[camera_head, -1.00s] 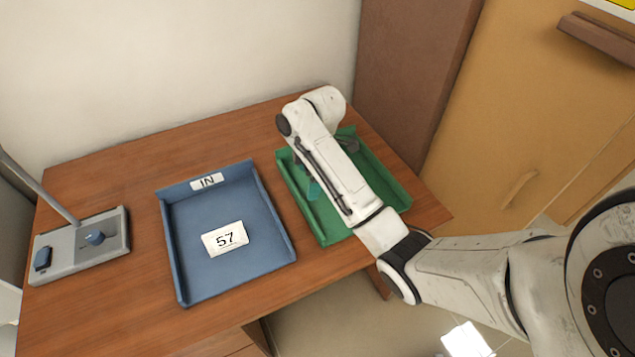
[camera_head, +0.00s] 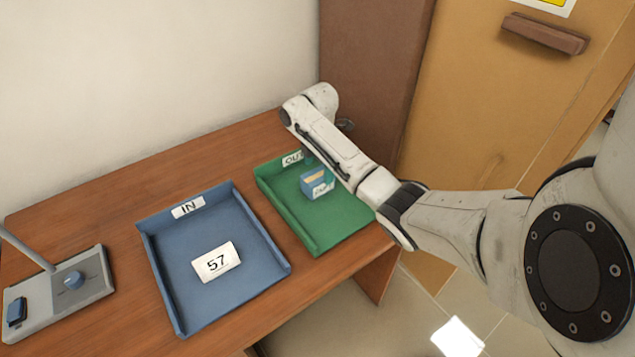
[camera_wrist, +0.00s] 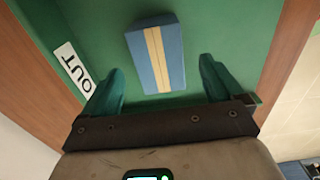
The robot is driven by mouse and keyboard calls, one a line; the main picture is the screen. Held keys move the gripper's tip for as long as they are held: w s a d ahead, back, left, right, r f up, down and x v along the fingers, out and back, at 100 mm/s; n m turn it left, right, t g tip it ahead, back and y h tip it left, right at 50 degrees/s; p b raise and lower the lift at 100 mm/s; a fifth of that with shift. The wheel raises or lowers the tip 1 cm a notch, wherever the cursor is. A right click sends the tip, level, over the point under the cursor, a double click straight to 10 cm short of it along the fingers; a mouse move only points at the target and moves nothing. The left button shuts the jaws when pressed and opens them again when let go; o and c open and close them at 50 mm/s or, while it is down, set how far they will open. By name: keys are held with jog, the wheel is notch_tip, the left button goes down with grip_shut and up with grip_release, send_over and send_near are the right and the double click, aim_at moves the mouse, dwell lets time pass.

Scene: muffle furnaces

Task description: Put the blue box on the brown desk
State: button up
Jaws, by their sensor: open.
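The blue box (camera_head: 316,184) with a tan stripe sits inside the green OUT tray (camera_head: 300,233) on the brown desk (camera_head: 98,202). In the wrist view the blue box (camera_wrist: 156,58) lies just ahead of my gripper (camera_wrist: 161,88), roughly between the lines of its two green fingertips. My gripper is open and empty, with the OUT label to its left. In the head view my arm hides most of the gripper, and part of the tray's right side is covered.
A blue IN tray (camera_head: 265,255) with a card marked 57 (camera_head: 216,262) stands left of the green tray. A grey device with a knob (camera_head: 73,281) is at the far left. A brown panel (camera_head: 372,80) rises behind the desk's right end. Bare desk shows behind the trays.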

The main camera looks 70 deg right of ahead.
aim_at(318, 175)
jog(key=shift+f, duration=2.3)
jog(key=c, duration=1.2)
jog(key=shift+c, duration=0.2)
jog(key=shift+r, duration=0.1)
jog(key=shift+w+r, duration=0.1)
jog(key=shift+r, duration=0.3)
notch_tip(318, 175, up, 3)
jog(key=shift+f, duration=0.2)
jog(key=s+a+r+p, duration=0.3)
jog(key=s+r+p, duration=0.5)
jog(key=s, duration=0.5)
jog(key=shift+s+a+r, duration=0.25)
jog(key=shift+s+r, duration=0.1)
jog(key=shift+r, duration=0.4)
